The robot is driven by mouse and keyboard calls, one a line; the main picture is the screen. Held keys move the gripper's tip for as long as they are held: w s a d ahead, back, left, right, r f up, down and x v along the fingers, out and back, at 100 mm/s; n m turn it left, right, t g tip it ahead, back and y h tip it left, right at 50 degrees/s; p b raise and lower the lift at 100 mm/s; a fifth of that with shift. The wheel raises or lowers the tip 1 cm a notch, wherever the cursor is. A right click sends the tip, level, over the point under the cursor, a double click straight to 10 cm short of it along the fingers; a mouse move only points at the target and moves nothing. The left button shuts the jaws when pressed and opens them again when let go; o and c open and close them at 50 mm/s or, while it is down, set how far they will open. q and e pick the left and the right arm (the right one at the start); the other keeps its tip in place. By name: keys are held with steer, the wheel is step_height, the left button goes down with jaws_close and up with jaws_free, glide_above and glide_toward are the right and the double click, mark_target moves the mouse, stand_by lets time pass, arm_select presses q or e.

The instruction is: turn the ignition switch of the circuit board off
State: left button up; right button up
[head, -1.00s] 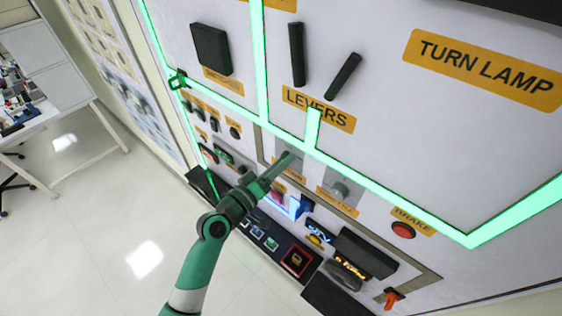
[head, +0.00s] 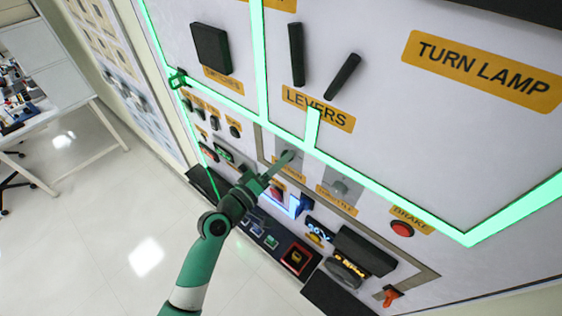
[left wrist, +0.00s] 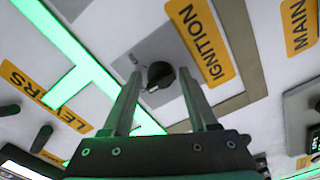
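The ignition switch is a black round knob (left wrist: 160,76) on a grey plate beside the yellow IGNITION label (left wrist: 200,40) in the left wrist view. In the head view its grey plate (head: 291,145) shows under the LEVERS label, with the knob mostly hidden by my fingers. My left gripper (head: 286,159) points at this plate. In the left wrist view the gripper (left wrist: 160,73) has its fingers apart, one to each side of the knob, with visible gaps. Contact with the board cannot be told. My right gripper is in neither view.
The throttle knob (head: 340,188) is right of the ignition plate, with the red brake button (head: 402,229) farther right. Two black levers (head: 297,54) stick out above. A dark box (head: 366,251) and an orange switch (head: 392,297) are lower right. Floor is open at left.

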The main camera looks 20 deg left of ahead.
arm_select(q)
steer(key=shift+o, duration=0.6)
steer(key=v, duration=1.1)
steer(key=shift+s, duration=0.35)
